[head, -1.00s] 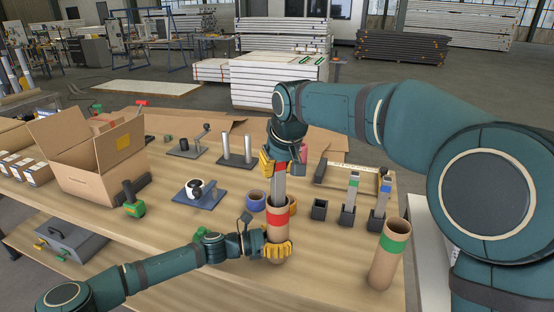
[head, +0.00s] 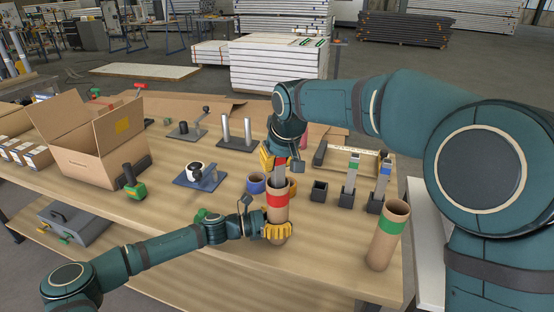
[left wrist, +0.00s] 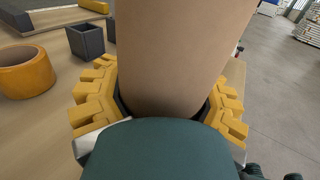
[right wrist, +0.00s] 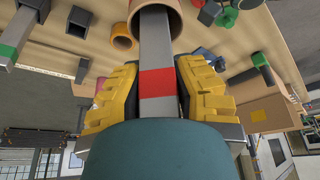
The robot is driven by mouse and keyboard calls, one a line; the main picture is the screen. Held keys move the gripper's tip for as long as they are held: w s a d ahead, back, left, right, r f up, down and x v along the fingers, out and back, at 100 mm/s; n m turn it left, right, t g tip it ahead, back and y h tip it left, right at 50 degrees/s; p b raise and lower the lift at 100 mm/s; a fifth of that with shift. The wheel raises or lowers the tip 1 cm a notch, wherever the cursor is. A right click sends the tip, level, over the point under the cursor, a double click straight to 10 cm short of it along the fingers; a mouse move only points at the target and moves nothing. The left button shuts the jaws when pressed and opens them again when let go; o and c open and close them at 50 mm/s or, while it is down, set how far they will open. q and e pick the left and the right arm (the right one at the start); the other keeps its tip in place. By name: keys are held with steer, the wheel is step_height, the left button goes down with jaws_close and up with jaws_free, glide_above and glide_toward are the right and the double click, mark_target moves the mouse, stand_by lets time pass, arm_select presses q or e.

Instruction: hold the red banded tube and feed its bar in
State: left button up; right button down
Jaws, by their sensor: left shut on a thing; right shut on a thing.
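The red banded tube (head: 278,212) is a brown cardboard tube with a red band, standing about upright over the table's front part. My left gripper (head: 277,231) is shut around its lower part; the tube also fills the left wrist view (left wrist: 180,50). A grey bar with a red band (right wrist: 155,60) is held by my right gripper (right wrist: 155,95), above the tube. In the right wrist view the bar's far end passes into the tube's mouth (right wrist: 172,12). How deep it reaches is hidden. In the head view the right gripper (head: 281,160) is directly above the tube.
A green banded tube (head: 389,237) stands at the right. Two grey bars with green (head: 352,175) and blue (head: 384,178) bands stand in dark holders. An empty dark holder (head: 318,191), blue ring (head: 256,184) and yellow ring (left wrist: 28,72) are close by. An open carton (head: 90,150) is at left.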

steer(key=c, duration=0.8)
jaws_free()
steer(key=v, duration=1.2)
arm_select(q)
steer(key=o, duration=1.5)
steer(key=shift+o, duration=0.2)
